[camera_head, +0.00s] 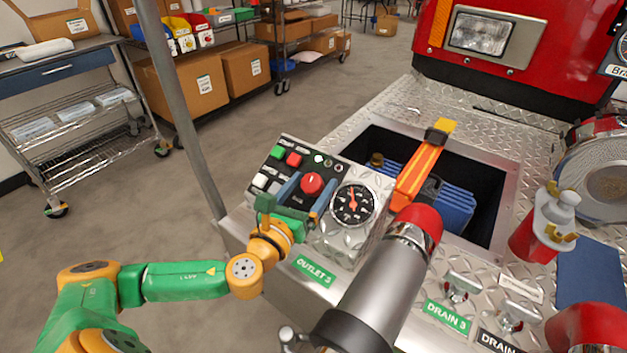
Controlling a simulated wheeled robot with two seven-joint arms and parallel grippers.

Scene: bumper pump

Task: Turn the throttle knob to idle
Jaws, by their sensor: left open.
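The throttle knob appears to be the round red knob (312,184) on the dark control panel (275,168); its label is too small to read. My left gripper (313,181) is at the panel, with its two blue fingers open on either side of the red knob. I cannot tell whether a finger touches the knob. The green gripper body hides the panel's lower edge. My right gripper is not in view.
A pressure gauge (352,204) is just right of the knob. Green, red and white buttons (293,159) sit close by.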

